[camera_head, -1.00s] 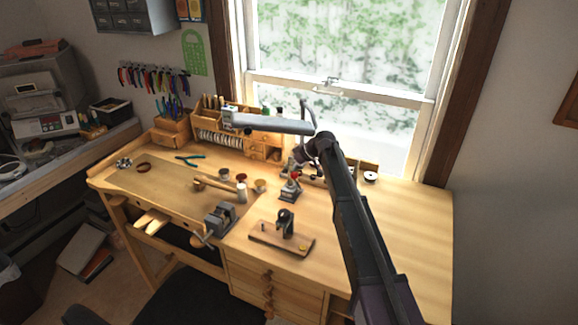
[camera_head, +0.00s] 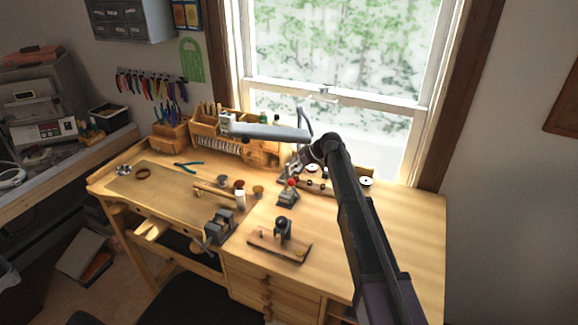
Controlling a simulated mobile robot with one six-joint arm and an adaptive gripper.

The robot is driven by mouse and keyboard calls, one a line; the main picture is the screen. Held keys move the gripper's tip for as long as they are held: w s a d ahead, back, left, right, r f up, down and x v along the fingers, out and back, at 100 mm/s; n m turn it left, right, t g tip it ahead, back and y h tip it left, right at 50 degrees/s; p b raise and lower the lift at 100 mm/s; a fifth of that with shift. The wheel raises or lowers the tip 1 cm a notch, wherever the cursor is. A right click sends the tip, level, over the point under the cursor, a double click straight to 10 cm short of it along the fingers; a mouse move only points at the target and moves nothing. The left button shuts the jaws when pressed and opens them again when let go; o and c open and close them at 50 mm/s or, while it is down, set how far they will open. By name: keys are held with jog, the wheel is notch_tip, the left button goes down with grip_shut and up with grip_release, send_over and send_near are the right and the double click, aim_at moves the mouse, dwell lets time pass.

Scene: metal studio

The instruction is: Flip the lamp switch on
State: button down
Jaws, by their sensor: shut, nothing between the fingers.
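The desk lamp has a long grey head (camera_head: 270,132) that reaches left over the workbench in front of the window. Its thin curved arm (camera_head: 304,120) rises at the head's right end. I cannot make out the lamp's switch. My arm comes in from the lower right and bends over at the top. My gripper (camera_head: 295,170) is below the right end of the lamp head, small and partly hidden by my own arm. It is shut and holds nothing. I cannot tell whether it touches the lamp.
The wooden workbench (camera_head: 380,235) holds a vise (camera_head: 218,226), a small board-mounted tool (camera_head: 281,240), a red-topped tool (camera_head: 289,192) and a small organizer (camera_head: 205,125). The bench's right side is mostly clear. A chair (camera_head: 185,300) stands in front.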

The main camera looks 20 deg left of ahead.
jog(key=shift+s+p+v, duration=0.15)
jog(key=shift+p+v, duration=0.6)
jog(key=shift+v, duration=0.55)
jog(key=shift+s+p+v, duration=0.2)
jog(key=shift+p+v, duration=0.5)
jog(key=shift+v, duration=0.55)
jog(key=s+d+f+m+h, duration=0.1)
jog(key=s+d+m, duration=0.1)
jog(key=s+d, duration=0.3)
jog(key=s+d+f+m+h, duration=0.2)
jog(key=s+d, duration=0.4)
jog(key=d, duration=0.5)
jog(key=s+d+f+m+h, duration=0.1)
jog(key=s+d+m, duration=0.3)
jog(key=d, duration=0.3)
jog(key=shift+s+d+f+h, duration=0.15)
jog(key=shift+s+d+h, duration=0.25)
jog(key=shift+s, duration=0.35)
jog(key=s+d+m+h, duration=0.1)
jog(key=s+d+m, duration=0.1)
jog(key=s+d, duration=0.3)
jog(key=s+d+m+h, duration=0.1)
jog(key=s+d+m, duration=0.2)
jog(key=s+d, duration=0.2)
jog(key=s+d+f+m+h, duration=0.1)
jog(key=s+d+m+h, duration=0.1)
jog(key=s+d, duration=0.4)
jog(key=shift+s+d+f+m+g, duration=0.1)
jog(key=shift+s+m+g, duration=0.25)
jog(key=shift+m, duration=0.25)
